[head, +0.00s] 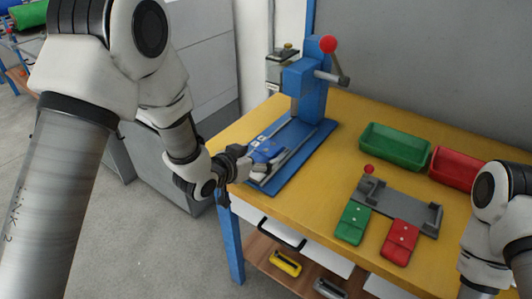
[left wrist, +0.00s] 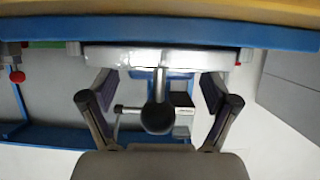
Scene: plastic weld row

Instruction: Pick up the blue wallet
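The blue wallet (head: 266,149) lies on the blue base of the press on the yellow table, in the head view. My left gripper (head: 246,164) is close beside its near left end, low over the base. I cannot tell whether it touches the wallet. In the left wrist view my left gripper's fingers (left wrist: 159,104) stand wide apart. A dark round knob on a rod (left wrist: 158,115) shows between them, and I cannot make out the wallet there. My right arm shows at the lower right of the head view, with its gripper out of frame.
The blue press (head: 311,87) with a red-knobbed lever (head: 329,45) rises behind the wallet. A green wallet (head: 352,222) and a red wallet (head: 400,240) lie by a grey fixture (head: 402,207). A green bin (head: 394,148) and red bin (head: 453,168) stand behind.

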